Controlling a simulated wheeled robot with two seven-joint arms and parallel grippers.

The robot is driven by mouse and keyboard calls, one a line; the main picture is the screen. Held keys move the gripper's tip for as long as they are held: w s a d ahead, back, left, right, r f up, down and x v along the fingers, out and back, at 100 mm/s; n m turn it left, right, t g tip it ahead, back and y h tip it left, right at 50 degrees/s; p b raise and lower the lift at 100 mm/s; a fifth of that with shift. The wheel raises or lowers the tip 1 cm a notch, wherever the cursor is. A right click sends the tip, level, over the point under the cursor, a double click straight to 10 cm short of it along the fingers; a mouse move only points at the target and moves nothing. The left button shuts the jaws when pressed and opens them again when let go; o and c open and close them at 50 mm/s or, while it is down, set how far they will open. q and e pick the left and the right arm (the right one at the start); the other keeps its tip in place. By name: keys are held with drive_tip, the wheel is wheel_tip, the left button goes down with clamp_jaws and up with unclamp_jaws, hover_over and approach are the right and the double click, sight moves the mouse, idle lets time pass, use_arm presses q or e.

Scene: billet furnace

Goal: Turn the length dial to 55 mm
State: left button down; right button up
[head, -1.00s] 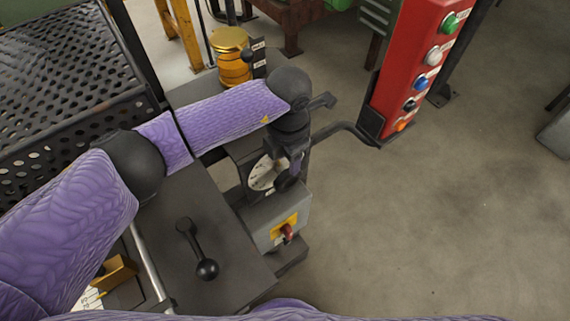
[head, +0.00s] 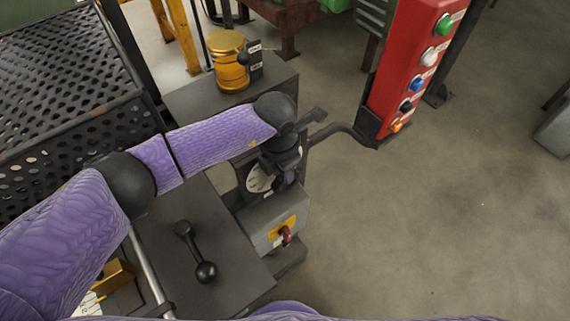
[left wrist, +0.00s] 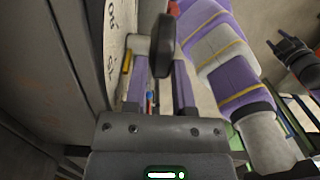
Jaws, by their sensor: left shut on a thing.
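The length dial (head: 259,179) has a pale round face with dark marks, on a dark post in the head view. My left gripper and wrist cover its right side. In the left wrist view, the dial's pale scale (left wrist: 117,32) shows at upper left with a few tilted printed numbers. My left gripper (left wrist: 162,70) is shut on a dark knob (left wrist: 164,42) beside that scale. I cannot read the dial setting. A dark, pronged end that looks like my right gripper (left wrist: 290,50) shows at the right of the left wrist view; its opening is unclear.
A grey box with a red switch (head: 285,235) sits below the dial. A black ball-ended lever (head: 205,271) is to its left. A red button panel (head: 410,70) stands at right on a bent arm. A yellow cylinder (head: 230,65) is behind.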

sight(277, 178)
use_arm(q)
drive_tip(key=shift+a, duration=0.1)
drive_tip(key=c, duration=0.7)
unclamp_jaws()
drive_tip(key=r, duration=0.3)
drive_tip(key=r+p, duration=0.1)
drive_tip(key=r, duration=0.2)
drive_tip(key=a+r, duration=0.1)
drive_tip(key=r, duration=0.3)
drive_tip(key=shift+s, duration=0.4)
